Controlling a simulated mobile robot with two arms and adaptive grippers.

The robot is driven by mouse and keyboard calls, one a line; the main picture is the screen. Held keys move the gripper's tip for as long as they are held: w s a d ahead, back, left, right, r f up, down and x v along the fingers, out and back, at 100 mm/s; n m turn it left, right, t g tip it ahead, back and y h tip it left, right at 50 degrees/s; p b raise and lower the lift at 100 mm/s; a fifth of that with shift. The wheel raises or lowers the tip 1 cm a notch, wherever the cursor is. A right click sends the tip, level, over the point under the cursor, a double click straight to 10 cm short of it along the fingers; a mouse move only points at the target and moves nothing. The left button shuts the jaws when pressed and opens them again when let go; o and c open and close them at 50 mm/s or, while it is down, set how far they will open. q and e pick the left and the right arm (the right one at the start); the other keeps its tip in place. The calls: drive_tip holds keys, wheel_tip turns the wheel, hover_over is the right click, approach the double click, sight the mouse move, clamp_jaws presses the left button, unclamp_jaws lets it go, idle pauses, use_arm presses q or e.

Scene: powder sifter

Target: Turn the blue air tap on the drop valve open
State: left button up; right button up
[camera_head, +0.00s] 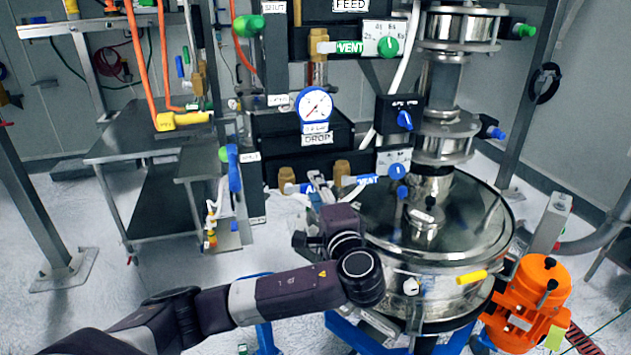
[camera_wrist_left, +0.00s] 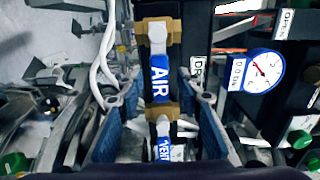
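The drop valve's blue air tap (camera_head: 299,188) shows in the head view as a level handle under the DROP sign, partly hidden by my gripper. In the left wrist view the blue AIR handle (camera_wrist_left: 160,80) runs along the line of its brass valve body (camera_wrist_left: 158,34). My left gripper (camera_head: 318,180) is right at the tap's right end. In the left wrist view its two fingers (camera_wrist_left: 160,98) stand apart on either side of the handle, with a gap on each side. I cannot tell any contact. My right gripper shows in neither view.
The blue VENT tap (camera_head: 361,180) sits just right of the air tap, with its brass body (camera_head: 342,170). A drop gauge (camera_head: 314,105) hangs above. The steel sifter (camera_head: 450,240) and orange motor (camera_head: 530,300) stand lower right. A blue-handled tap (camera_head: 234,170) is at left.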

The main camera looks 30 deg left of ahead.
use_arm(q)
drive_tip(key=shift+w+a+r, duration=0.15)
drive_tip(key=shift+w+a, duration=0.1)
drive_tip(key=shift+w, duration=0.1)
drive_tip(key=shift+w+a, duration=0.25)
clamp_jaws()
drive_tip(key=shift+f, duration=0.2)
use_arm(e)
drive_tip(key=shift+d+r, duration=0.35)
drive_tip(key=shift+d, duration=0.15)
